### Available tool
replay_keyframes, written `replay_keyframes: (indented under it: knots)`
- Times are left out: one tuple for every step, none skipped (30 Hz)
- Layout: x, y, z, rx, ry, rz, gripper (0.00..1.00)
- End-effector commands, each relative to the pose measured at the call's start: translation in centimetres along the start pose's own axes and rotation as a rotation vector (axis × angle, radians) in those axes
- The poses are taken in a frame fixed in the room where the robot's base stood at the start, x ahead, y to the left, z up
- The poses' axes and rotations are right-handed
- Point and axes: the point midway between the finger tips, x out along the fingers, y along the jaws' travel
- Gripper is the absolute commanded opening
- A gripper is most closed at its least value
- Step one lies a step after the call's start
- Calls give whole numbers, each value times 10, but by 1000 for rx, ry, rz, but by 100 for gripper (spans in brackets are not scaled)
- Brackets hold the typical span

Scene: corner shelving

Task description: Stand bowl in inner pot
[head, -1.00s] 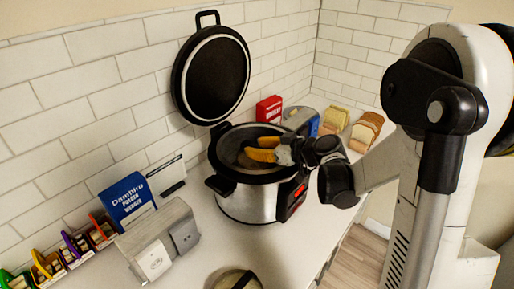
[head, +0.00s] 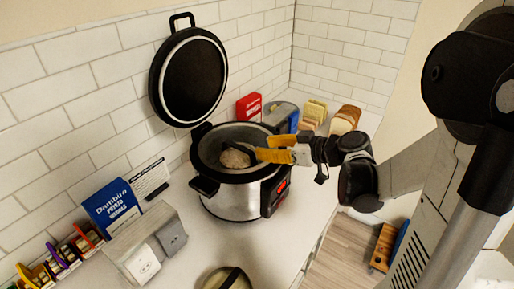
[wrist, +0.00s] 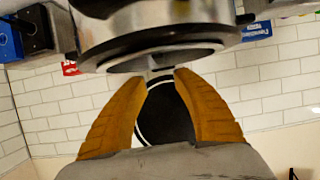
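The silver and black pot (head: 232,204) stands on the counter with its round black lid (head: 190,78) raised behind it. Inside its dark opening lies a small beige-brown rounded thing (head: 236,158), probably the bowl; I cannot tell whether it stands upright. My gripper (head: 262,148) has orange fingers and is over the right part of the pot's opening. In the wrist view my gripper (wrist: 160,80) has its fingertips apart with nothing between them. The pot's rim (wrist: 160,55) shows just beyond the fingertips, and the lid (wrist: 165,115) shows farther back between the fingers.
A grey socket box (head: 150,245) and a blue potato box (head: 112,207) stand left of the pot. A red box (head: 249,106), a toaster (head: 279,115) and bread slices (head: 345,119) are behind right. A round lidded thing (head: 228,280) sits in front, cut off. Tiled walls close the back.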

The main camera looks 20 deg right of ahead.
Motion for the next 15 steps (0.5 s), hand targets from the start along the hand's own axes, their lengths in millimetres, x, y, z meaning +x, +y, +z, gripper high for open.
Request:
replay_keyframes:
  knots:
    - [-3, -3, -1, 6, -9, -1, 34]
    - [-3, -6, -1, 12, -19, -3, 34]
    - [-4, -12, -1, 27, -40, -5, 34]
    - [-4, -18, -1, 41, -62, -7, 34]
    - [-4, -26, -1, 59, -88, -8, 34]
    - [-5, -36, 0, 86, -131, -4, 34]
    - [-6, -46, 1, 108, -166, 0, 34]
    - [-8, -56, 2, 132, -204, 7, 34]
    - [-12, -69, 4, 163, -256, 22, 34]
    - [-17, -79, 6, 185, -293, 37, 34]
    - [-21, -88, 9, 206, -330, 55, 34]
    - [-28, -99, 12, 232, -373, 82, 34]
    - [-34, -106, 15, 249, -403, 105, 34]
    - [-40, -114, 17, 265, -430, 129, 34]
    - [-49, -123, 21, 285, -463, 165, 34]
